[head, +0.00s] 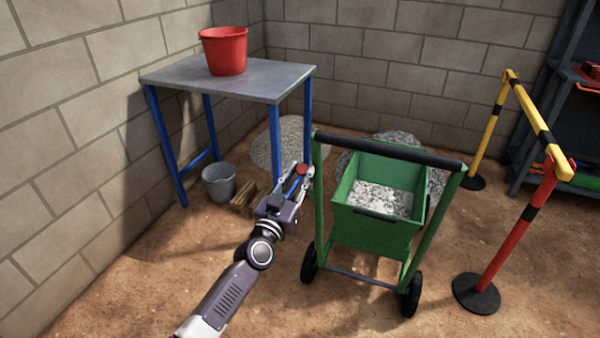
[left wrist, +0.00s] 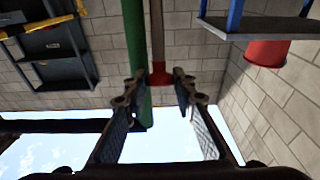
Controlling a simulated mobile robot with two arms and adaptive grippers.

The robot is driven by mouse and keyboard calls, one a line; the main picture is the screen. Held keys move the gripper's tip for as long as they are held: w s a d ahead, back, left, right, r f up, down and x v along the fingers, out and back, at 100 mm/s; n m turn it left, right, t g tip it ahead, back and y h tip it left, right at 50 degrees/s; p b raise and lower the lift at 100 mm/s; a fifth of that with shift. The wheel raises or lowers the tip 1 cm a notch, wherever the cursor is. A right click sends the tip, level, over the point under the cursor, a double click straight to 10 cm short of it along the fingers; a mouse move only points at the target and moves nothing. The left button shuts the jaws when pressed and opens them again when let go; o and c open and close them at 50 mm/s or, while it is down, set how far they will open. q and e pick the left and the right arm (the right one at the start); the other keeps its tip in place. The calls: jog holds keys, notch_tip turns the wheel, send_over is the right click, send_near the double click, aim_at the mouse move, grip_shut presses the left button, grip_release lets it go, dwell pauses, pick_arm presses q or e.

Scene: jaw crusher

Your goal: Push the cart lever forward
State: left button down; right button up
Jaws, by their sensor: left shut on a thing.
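The green cart (head: 380,235) stands on the dirt floor with grey gravel in its tub and a black handle bar (head: 388,150) across its two green posts. Its lever shows in the left wrist view as a thin rod with a red knob (left wrist: 161,77), beside a green post (left wrist: 135,45). The red knob (head: 302,168) also shows in the head view, next to the cart's left post. My left gripper (head: 301,173) is shut on the lever at the knob, with a finger on each side of it in the left wrist view. My right gripper is not in view.
A blue-legged table (head: 265,85) with a red bucket (head: 224,52) stands behind on the left. A grey bucket (head: 218,182) and wood pieces (head: 243,196) lie below it. A red and yellow barrier (head: 500,230) and dark shelf (head: 568,110) are at the right.

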pick_arm(q)
jog(key=c, duration=1.6)
grip_release()
jog(key=shift+s, duration=0.1)
jog(key=v, duration=1.2)
